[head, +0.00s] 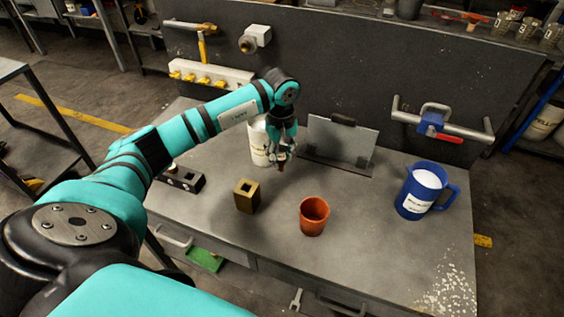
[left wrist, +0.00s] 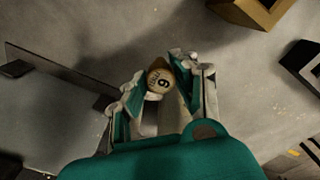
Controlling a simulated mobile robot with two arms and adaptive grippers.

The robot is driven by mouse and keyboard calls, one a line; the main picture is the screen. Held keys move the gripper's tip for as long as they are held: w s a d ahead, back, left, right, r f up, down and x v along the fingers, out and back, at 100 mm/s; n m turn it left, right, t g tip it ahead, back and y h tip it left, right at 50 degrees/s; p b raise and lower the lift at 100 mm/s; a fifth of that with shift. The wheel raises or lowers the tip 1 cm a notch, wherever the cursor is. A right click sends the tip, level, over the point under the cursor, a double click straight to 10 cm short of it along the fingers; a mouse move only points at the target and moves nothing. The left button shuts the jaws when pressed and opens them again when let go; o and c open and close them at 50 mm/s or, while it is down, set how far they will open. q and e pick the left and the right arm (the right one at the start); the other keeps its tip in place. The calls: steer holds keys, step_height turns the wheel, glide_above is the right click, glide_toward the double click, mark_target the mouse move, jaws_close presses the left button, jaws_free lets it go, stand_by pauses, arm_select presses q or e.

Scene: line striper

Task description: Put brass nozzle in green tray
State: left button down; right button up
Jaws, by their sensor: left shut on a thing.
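My left gripper (head: 283,148) is shut on a small brownish piece, seemingly the brass nozzle (head: 281,165). It is held above the grey bench, in front of a white container. In the left wrist view the nozzle (left wrist: 159,79) sits between the fingers (left wrist: 160,88), showing a pale round end with a dark digit, 6 or 9. A green surface (head: 205,258), perhaps the green tray, shows low at the bench's front left, apparently in an open drawer; most of it is hidden. My right gripper is in neither view.
A brass block with a square hole (head: 246,196), a dark block with holes (head: 182,180) and an orange cup (head: 314,216) stand on the bench. A blue jug (head: 425,190) is at right. A grey plate (head: 338,143) and white container (head: 259,145) stand behind.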

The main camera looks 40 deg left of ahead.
mark_target(282, 165)
arm_select(q)
steer(key=shift+w+f, duration=0.1)
steer(key=shift+f, duration=0.35)
step_height(282, 165, down, 3)
steer(key=shift+w+d+f+p, duration=0.1)
steer(key=shift+p, duration=0.45)
steer(key=shift+f+b, duration=0.2)
steer(key=shift+b, duration=0.1)
steer(key=c, duration=1.3)
jaws_free()
steer(key=shift+r, duration=0.1)
steer(key=shift+o, duration=1.4)
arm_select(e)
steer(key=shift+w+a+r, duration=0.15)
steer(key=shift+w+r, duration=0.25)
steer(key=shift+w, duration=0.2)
